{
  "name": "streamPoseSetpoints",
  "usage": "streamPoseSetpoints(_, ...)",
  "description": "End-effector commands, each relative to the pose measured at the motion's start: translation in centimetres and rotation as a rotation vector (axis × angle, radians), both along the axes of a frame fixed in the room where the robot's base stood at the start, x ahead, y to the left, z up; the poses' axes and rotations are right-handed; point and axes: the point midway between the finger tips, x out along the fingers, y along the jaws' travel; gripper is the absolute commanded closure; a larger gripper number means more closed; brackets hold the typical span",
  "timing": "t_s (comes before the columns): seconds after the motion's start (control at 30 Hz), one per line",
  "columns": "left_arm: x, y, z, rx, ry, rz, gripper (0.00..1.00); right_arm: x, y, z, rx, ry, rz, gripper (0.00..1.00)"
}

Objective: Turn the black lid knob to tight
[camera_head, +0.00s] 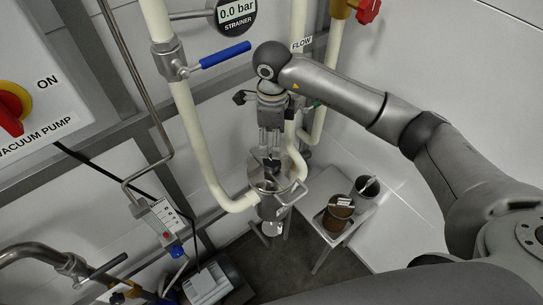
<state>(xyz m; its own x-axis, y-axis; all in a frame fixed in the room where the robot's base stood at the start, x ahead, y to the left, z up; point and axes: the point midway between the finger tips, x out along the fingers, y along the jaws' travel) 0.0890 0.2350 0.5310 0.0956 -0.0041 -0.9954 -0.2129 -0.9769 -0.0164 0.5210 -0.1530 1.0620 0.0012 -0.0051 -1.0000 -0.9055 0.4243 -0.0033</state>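The strainer pot (271,207) is a small steel vessel at the lower middle of the head view, with a round shiny lid (257,177) on top. A small black part, seemingly the lid knob (272,163), shows at the middle of the lid. My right gripper (270,154) points down over the lid, its fingertips at or just above the black part. The fingers look close together, but whether they grip the knob is too small to tell. Any tight marking is not readable. My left gripper is not in view.
A pale pipe with a blue-handled valve (225,55) runs down left of the pot. A gauge (234,14) reads 0.0 bar. A small white table (318,218) with brown and dark containers (338,212) stands to the right. A vacuum pump switch (14,107) is at left.

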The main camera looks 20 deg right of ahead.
Motion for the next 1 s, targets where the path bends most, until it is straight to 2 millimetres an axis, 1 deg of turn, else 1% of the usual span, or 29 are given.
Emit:
streamPoseSetpoints(0.03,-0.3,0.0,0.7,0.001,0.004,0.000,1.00,-0.2,0.0,-0.7,0.001,0.006,-0.001,0.34)
streamPoseSetpoints(0.3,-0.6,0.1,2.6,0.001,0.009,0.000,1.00,-0.2,0.1,-5.8,0.003,0.006,-0.001,0.34)
streamPoseSetpoints(0.4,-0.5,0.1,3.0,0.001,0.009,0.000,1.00,-0.1,0.1,-7.3,0.003,0.005,0.000,0.34)
streamPoseSetpoints(0.5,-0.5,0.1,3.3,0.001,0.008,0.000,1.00,-0.1,0.1,-8.4,0.004,0.004,0.000,0.34)
streamPoseSetpoints(0.63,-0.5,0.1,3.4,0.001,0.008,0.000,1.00,-0.1,0.1,-9.1,0.004,0.001,0.001,0.34)
streamPoseSetpoints(0.87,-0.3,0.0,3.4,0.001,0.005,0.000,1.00,-0.1,0.1,-9.3,0.004,0.001,0.002,0.34)
streamPoseSetpoints(0.9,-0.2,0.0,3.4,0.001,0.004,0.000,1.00,-0.1,0.1,-9.3,0.004,0.001,0.002,0.35)
streamPoseSetpoints(1.0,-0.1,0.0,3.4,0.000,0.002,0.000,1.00,-0.1,0.1,-9.3,0.005,0.001,0.001,0.48)
